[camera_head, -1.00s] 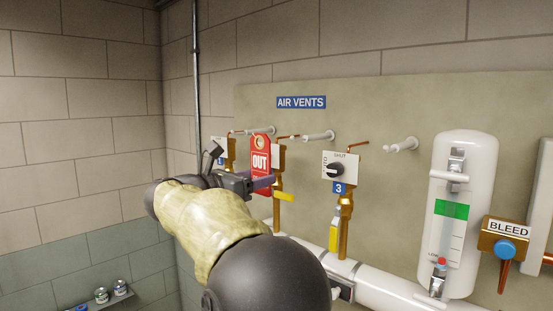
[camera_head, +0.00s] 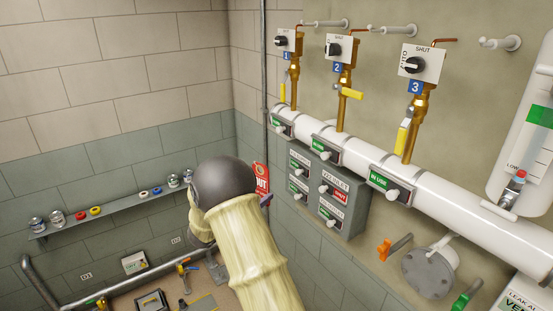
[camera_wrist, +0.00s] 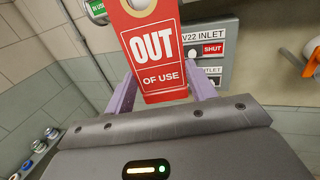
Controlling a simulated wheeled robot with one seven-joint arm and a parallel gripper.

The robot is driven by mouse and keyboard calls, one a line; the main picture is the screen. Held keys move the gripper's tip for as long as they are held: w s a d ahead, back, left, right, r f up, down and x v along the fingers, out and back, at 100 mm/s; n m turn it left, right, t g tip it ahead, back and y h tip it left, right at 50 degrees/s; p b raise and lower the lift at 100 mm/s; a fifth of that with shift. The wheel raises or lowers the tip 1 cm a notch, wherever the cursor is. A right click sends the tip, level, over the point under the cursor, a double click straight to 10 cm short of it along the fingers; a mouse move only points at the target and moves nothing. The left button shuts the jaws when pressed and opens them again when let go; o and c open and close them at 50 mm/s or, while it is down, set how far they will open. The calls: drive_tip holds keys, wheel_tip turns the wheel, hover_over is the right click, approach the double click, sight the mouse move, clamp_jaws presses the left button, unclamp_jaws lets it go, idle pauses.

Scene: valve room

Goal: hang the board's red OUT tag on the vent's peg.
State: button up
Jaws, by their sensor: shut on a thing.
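The red OUT tag (camera_wrist: 152,50) fills the upper middle of the wrist view, reading "OUT OF USE", with a hole at its top. My gripper (camera_wrist: 163,88) is shut on its lower part with purple fingers. In the head view the tag (camera_head: 261,176) shows past my arm, in front of the wall left of the grey board (camera_head: 350,217); the fingers are mostly hidden. Vents 1 (camera_head: 293,65), 2 (camera_head: 345,65) and 3 (camera_head: 421,95) stand on the white pipe. White pegs stick out beside them: left (camera_head: 325,23), middle (camera_head: 394,29), right (camera_head: 500,42). No tag hangs on these pegs.
The white pipe (camera_head: 460,208) runs below the vents with green "IN USE" plates. An orange-handled valve (camera_head: 392,247) and a round flange (camera_head: 430,270) project at lower right. A shelf (camera_head: 110,213) with cans lines the left wall. A bench (camera_head: 205,290) with tools lies below.

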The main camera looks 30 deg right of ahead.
drive_tip(key=s+a+f+n+t+y, duration=0.1)
drive_tip(key=a+f+n+t+y, duration=0.15)
drive_tip(key=f, duration=0.35)
drive_tip(key=s+a+f+n+t+y+b, duration=0.1)
drive_tip(key=a+f+t, duration=0.1)
drive_tip(key=a+f, duration=0.3)
drive_tip(key=s+a+f+n+t+y, duration=0.1)
drive_tip(key=a+f+n+t, duration=0.1)
drive_tip(key=f, duration=0.5)
drive_tip(key=s+a+f+n+t+y, duration=0.2)
drive_tip(key=s+a+f+n+y, duration=0.1)
drive_tip(key=s+f+n+y, duration=0.1)
drive_tip(key=s+a+f+n+t+y+b, duration=0.1)
drive_tip(key=s+a+f+n+y, duration=0.3)
drive_tip(key=f+y, duration=0.4)
wheel_tip(320, 180, down, 3)
drive_tip(key=shift+s+a+f+t, duration=0.15)
drive_tip(key=shift+s+a+t, duration=0.15)
drive_tip(key=shift+s+t, duration=0.55)
